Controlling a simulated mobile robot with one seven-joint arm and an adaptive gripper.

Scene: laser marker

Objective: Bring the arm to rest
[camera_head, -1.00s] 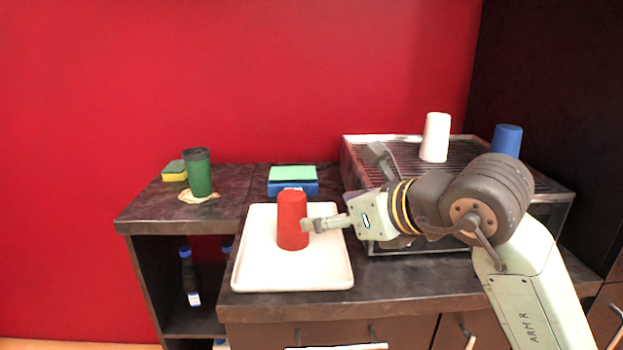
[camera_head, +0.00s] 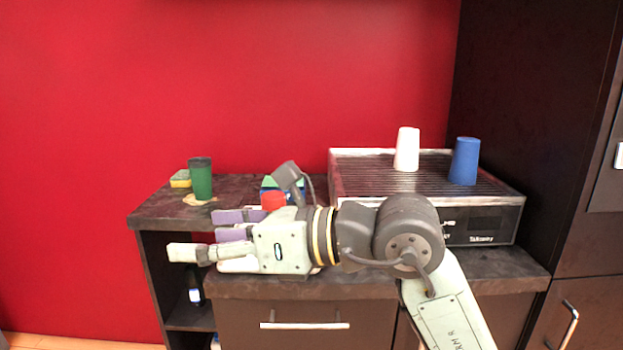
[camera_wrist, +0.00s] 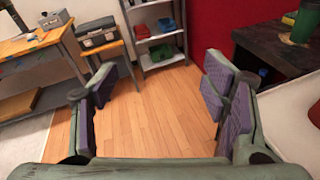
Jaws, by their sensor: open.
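My gripper (camera_head: 205,235) is open and empty. In the head view it points left, in front of the counter. In the wrist view its two padded fingers (camera_wrist: 160,95) stand wide apart with only wooden floor and distant furniture between them. The red cup (camera_head: 273,201) stands behind my gripper, and only its top shows. The tray seen earlier under the cup is hidden by my gripper and arm in the head view; a pale edge (camera_wrist: 285,125) shows at right in the wrist view.
A green cup (camera_head: 200,178) and a sponge (camera_head: 180,179) are at the counter's left. A white cup (camera_head: 407,150) and a blue cup (camera_head: 464,161) stand upside down on the grilled machine (camera_head: 430,180). Shelves (camera_wrist: 155,30) and a wooden table (camera_wrist: 30,50) stand across the open floor (camera_wrist: 150,110).

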